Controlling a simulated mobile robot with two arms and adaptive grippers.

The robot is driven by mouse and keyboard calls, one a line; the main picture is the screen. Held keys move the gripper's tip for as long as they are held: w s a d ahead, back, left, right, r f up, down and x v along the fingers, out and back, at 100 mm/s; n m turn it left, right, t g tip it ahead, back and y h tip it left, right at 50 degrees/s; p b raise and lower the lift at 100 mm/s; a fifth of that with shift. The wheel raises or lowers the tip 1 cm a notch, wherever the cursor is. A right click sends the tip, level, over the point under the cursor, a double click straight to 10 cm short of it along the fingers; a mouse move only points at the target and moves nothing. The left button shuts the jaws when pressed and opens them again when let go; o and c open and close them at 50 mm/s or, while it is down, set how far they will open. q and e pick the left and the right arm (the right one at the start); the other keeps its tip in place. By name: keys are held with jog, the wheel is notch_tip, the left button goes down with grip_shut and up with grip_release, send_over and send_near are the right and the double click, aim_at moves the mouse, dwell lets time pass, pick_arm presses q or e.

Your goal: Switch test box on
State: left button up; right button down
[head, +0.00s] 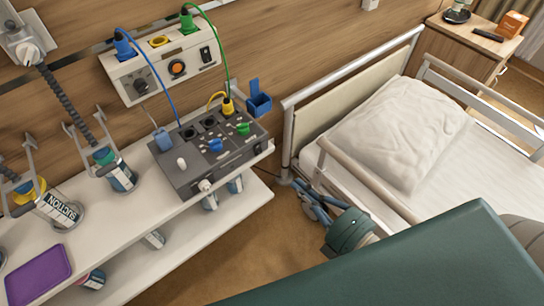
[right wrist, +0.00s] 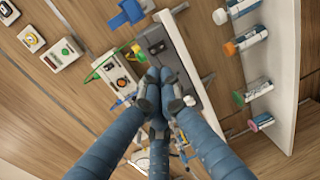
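The test box (head: 207,150) is a dark grey box on the upper white shelf. Its sloped top has sockets, blue and green knobs and a pale toggle, and a yellow plug (head: 228,106) with a lead. I cannot read the switch's position. My right gripper (head: 310,192) is low and right of the box in the head view, apart from it, between shelf and bed. In the right wrist view its blue fingers (right wrist: 158,85) overlap the box (right wrist: 152,42); nothing shows held, and finger spread is unclear. My left gripper is not in view.
A wall panel (head: 165,68) with blue and green plugs hangs above the box, its cables trailing down. Suction jars (head: 60,208) and a purple tray (head: 38,274) are at the left. The bed rail (head: 350,66) stands close on the right, with floor between.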

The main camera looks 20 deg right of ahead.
jog(key=shift+a+r, duration=0.1)
jog(key=shift+r, duration=0.05)
jog(key=p, duration=0.4)
send_near(259, 151)
jog(key=x, duration=0.6)
jog(key=shift+w+r, duration=0.1)
jog(key=shift+r, duration=0.05)
jog(key=shift+w+a, duration=0.2)
jog(key=shift+w, duration=0.15)
